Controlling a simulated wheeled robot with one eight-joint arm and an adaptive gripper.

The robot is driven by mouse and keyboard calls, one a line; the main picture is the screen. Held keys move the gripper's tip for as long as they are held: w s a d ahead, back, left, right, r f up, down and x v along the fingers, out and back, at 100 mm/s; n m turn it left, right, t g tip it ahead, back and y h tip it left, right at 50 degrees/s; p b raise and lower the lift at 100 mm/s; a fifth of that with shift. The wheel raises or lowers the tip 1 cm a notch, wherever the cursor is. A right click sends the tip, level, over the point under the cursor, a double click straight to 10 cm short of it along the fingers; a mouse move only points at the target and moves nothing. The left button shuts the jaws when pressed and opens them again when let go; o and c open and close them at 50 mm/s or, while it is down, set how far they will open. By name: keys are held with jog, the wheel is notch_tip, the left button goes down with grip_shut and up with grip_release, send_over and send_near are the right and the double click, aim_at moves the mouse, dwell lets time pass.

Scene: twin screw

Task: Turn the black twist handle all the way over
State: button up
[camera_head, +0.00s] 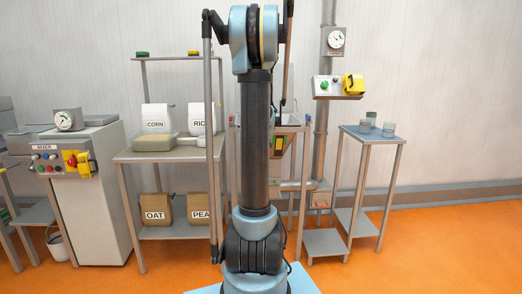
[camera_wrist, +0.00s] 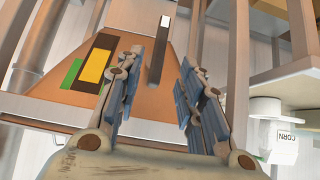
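A dark bar (camera_wrist: 156,62), which looks like the black twist handle, stands out in front of an orange-brown hopper face (camera_wrist: 145,110) in the wrist view. One end of it has a white tip. My gripper (camera_wrist: 161,58) is open, with one finger on each side of the bar and a visible gap to each. I cannot tell how deep the bar lies between the fingers. In the head view my arm hides the gripper and the bar; part of the hopper (camera_head: 280,146) shows beside the arm.
A yellow, black and green panel (camera_wrist: 96,66) sits left of the fingers. In the head view, a shelf (camera_head: 140,157) stands left and a small table (camera_head: 372,135) right. Orange floor in front is clear.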

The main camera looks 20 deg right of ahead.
jog(key=shift+s+a+r, duration=0.15)
jog(key=shift+s+r, duration=0.35)
jog(key=s+a+f+n+g+y, duration=0.1)
jog(key=s+a+n+g+y, duration=0.15)
jog(key=s+a, duration=1.7)
jog(key=s+a+f+g, duration=0.1)
jog(key=s+a+f, duration=0.1)
jog(key=s, duration=0.6)
jog(key=s+a+f+g, duration=0.1)
jog(key=s+a+f, duration=0.1)
jog(key=s+f, duration=0.3)
jog(key=s+a+f+g, duration=0.2)
jog(key=s+f, duration=0.2)
jog(key=s, duration=0.8)
jog(key=shift+n, duration=0.45)
